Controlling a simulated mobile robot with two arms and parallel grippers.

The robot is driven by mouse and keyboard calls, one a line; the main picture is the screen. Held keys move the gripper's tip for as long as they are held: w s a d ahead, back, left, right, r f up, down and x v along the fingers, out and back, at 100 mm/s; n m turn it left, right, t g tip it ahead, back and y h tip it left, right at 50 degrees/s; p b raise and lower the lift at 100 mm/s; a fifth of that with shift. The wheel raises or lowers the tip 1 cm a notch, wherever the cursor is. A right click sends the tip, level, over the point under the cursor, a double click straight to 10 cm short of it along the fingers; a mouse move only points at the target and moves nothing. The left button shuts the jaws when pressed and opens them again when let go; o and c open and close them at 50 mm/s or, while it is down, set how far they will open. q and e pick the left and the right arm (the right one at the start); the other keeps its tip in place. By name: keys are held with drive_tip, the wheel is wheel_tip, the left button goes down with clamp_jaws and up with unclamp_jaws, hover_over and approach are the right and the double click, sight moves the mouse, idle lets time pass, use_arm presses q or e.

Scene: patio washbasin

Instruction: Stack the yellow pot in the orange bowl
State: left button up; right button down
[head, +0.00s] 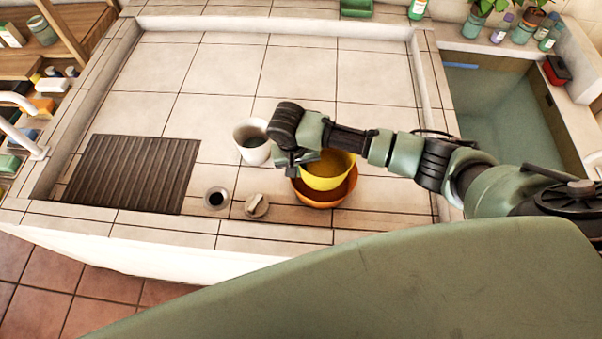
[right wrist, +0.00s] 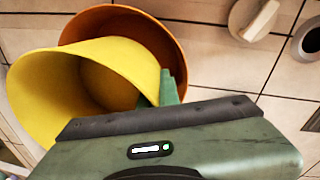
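The yellow pot (head: 328,172) is over the orange bowl (head: 322,197) in the head view, with its lower part within the bowl's outline. In the right wrist view the pot (right wrist: 45,90) is close to the camera and covers much of the bowl (right wrist: 165,38) behind it. I cannot tell whether the pot touches the bowl. My right gripper (head: 297,163) is at the pot's left rim. In the right wrist view its green fingers (right wrist: 158,90) are on either side of the pot's wall, shut on it. My left gripper is not in view.
A white cup (head: 252,145) stands left of my right gripper. A small dark-centred cup (head: 216,199) and a round lidded item (head: 256,206) are near the counter's front edge. A dark ribbed mat (head: 130,175) lies left. A basin (head: 505,115) is right. The back tiles are clear.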

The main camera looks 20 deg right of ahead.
wheel_tip(320, 180, down, 4)
drive_tip(key=shift+r, duration=0.1)
idle(0.4)
drive_tip(key=shift+f, duration=0.5)
drive_tip(key=shift+f, duration=0.1)
drive_tip(key=c, duration=2)
unclamp_jaws()
drive_tip(key=shift+o, duration=0.2)
